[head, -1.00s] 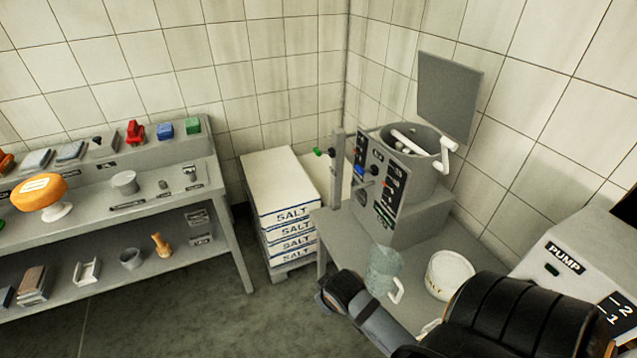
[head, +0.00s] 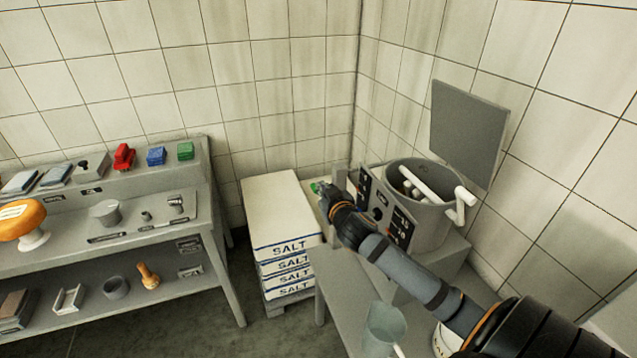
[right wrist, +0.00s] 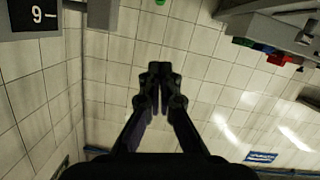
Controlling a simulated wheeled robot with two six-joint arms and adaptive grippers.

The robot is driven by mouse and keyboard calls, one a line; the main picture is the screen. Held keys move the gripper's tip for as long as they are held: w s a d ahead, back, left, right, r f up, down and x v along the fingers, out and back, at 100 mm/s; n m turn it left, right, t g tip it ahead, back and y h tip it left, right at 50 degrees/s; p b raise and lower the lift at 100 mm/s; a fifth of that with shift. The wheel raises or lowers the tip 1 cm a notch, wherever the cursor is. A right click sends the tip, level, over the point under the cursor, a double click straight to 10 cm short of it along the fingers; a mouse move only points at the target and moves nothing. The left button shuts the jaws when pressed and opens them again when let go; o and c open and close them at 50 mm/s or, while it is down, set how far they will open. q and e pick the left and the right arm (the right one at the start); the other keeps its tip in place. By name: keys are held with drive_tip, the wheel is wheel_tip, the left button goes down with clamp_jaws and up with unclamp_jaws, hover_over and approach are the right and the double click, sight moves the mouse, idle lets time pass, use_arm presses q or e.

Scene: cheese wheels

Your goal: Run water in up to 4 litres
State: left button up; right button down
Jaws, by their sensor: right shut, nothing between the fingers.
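The grey mixing pot (head: 425,225) with white bars across its mouth stands on a machine at the right of the head view. Its dark front panel (head: 403,228) is partly covered by my right arm. A green knob (head: 315,187) sits at the left of the machine. My right gripper (head: 331,193) is shut and empty, close beside this knob; I cannot tell whether they touch. In the right wrist view, the closed fingers (right wrist: 158,72) hold nothing, and a small green thing (right wrist: 160,3) shows beyond them. A see-through jug (head: 384,326) stands on the bench below. My left gripper is not in view.
Stacked salt packs (head: 283,232) stand left of the machine. A raised grey lid (head: 467,130) is behind the pot. A grey shelf bench (head: 165,262) with tools and coloured blocks fills the left. A dark plate marked 9 (right wrist: 36,18) shows in the right wrist view.

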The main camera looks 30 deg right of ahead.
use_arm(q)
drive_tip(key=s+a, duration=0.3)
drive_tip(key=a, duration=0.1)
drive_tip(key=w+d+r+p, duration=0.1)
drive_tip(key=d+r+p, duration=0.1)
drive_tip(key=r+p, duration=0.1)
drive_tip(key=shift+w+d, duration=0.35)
use_arm(e)
drive_tip(key=w+d+f, duration=0.3)
drive_tip(key=w+f, duration=0.3)
drive_tip(key=w, duration=0.3)
drive_tip(key=shift+w+d+f, duration=0.2)
drive_tip(key=shift+d+f, duration=0.1)
drive_tip(key=shift+f, duration=0.1)
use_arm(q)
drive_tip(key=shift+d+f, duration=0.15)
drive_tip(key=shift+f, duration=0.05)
use_arm(e)
drive_tip(key=shift+f, duration=0.1)
